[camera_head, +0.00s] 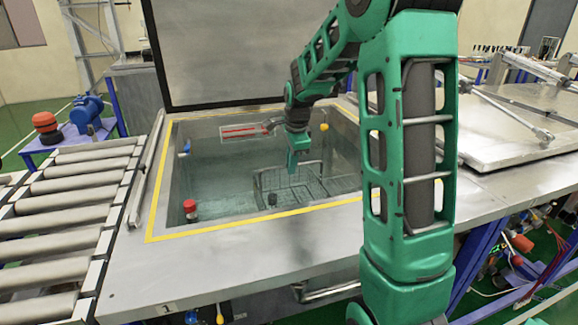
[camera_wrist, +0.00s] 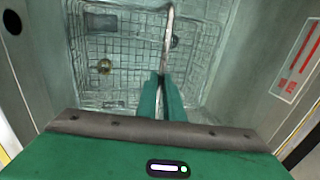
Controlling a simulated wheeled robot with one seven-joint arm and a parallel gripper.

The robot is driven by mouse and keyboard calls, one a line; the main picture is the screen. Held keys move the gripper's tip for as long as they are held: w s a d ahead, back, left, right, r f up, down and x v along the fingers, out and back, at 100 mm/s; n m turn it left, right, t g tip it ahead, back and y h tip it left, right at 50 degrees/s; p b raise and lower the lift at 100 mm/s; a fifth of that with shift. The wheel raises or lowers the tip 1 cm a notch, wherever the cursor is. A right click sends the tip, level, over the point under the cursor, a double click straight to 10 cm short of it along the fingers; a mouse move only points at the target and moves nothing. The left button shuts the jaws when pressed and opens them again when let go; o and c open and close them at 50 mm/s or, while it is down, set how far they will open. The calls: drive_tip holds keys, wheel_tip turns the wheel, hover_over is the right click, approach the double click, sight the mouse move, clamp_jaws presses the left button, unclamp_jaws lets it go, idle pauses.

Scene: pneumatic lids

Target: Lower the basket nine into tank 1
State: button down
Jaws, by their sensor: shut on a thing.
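The wire basket (camera_head: 325,187) is inside tank 1 (camera_head: 255,228), below its yellow-edged rim. My gripper (camera_head: 298,163) reaches down into the tank and is shut on the basket's handle bar (camera_wrist: 168,38); the green fingers also show in the wrist view (camera_wrist: 160,97). The basket looks roughly level. I cannot tell whether it touches the tank floor. My arm hides part of the tank's right side.
The tank's grey lid (camera_head: 245,50) stands open behind it. A red-capped fitting (camera_head: 190,210) is at the tank's front left and a yellow ball (camera_head: 324,127) at the back. A roller conveyor (camera_head: 65,205) lies left; a closed metal lid (camera_head: 520,130) lies right.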

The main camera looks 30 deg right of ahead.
drive_tip(key=shift+s+a+f, duration=0.1)
drive_tip(key=shift+s+f, duration=0.1)
drive_tip(key=shift+f, duration=0.55)
drive_tip(key=c, duration=1.8)
unclamp_jaws()
drive_tip(key=shift+w, duration=0.1)
drive_tip(key=shift+r, duration=0.1)
drive_tip(key=shift+w+d+r+v, duration=0.15)
drive_tip(key=shift+w+v, duration=0.3)
drive_tip(key=shift+v, duration=3.25)
drive_tip(key=shift+w+d+r+v, duration=0.15)
drive_tip(key=shift+w+v, duration=0.3)
drive_tip(key=shift+v, duration=3.3)
drive_tip(key=shift+w+d+r+v, duration=0.15)
drive_tip(key=shift+w+v, duration=0.3)
drive_tip(key=shift+v, duration=3.25)
drive_tip(key=shift+f, duration=0.1)
